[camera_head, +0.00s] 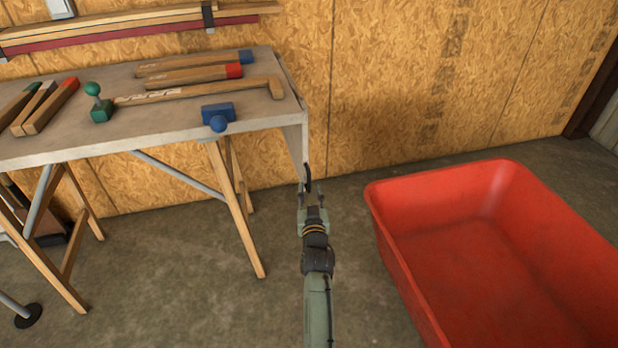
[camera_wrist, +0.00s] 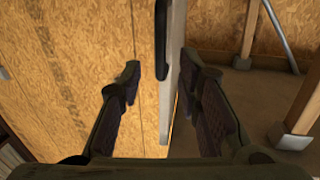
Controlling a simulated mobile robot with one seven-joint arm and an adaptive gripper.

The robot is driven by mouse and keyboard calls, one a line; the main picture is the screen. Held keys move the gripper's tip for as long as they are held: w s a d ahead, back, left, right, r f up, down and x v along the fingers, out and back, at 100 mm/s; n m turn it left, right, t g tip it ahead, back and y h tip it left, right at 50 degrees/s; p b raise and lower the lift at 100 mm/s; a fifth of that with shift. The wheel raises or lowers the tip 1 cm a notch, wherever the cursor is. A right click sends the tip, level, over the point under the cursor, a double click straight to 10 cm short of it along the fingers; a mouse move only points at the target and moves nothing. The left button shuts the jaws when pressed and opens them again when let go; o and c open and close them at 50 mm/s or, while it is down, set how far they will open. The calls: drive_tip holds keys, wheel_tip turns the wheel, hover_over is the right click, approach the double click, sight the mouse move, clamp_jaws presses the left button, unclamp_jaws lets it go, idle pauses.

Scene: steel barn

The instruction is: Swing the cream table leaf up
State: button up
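The cream table leaf (camera_head: 295,148) hangs down from the right end of the worktable (camera_head: 60,146). In the wrist view the leaf (camera_wrist: 174,85) is a pale upright slab seen nearly edge-on. A dark handle (camera_wrist: 161,40) runs along its left face; in the head view it is a small black piece (camera_head: 307,178) at the leaf's lower part. My gripper (camera_head: 312,192) is at the leaf's lower end. In the wrist view my gripper (camera_wrist: 160,70) is open, with the leaf between its fingers and a visible gap on the left. Contact on the right is unclear.
Mallets and wooden bars lie on the tabletop, including a blue mallet head (camera_head: 218,115) near the right end. A wooden trestle leg (camera_head: 238,215) stands left of my arm. A large red tub (camera_head: 400,250) stands close on the right. Bare floor lies between.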

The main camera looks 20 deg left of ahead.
sight(309, 181)
drive_tip(key=x, duration=0.6)
drive_tip(key=shift+c, duration=0.2)
clamp_jaws()
idle(0.6)
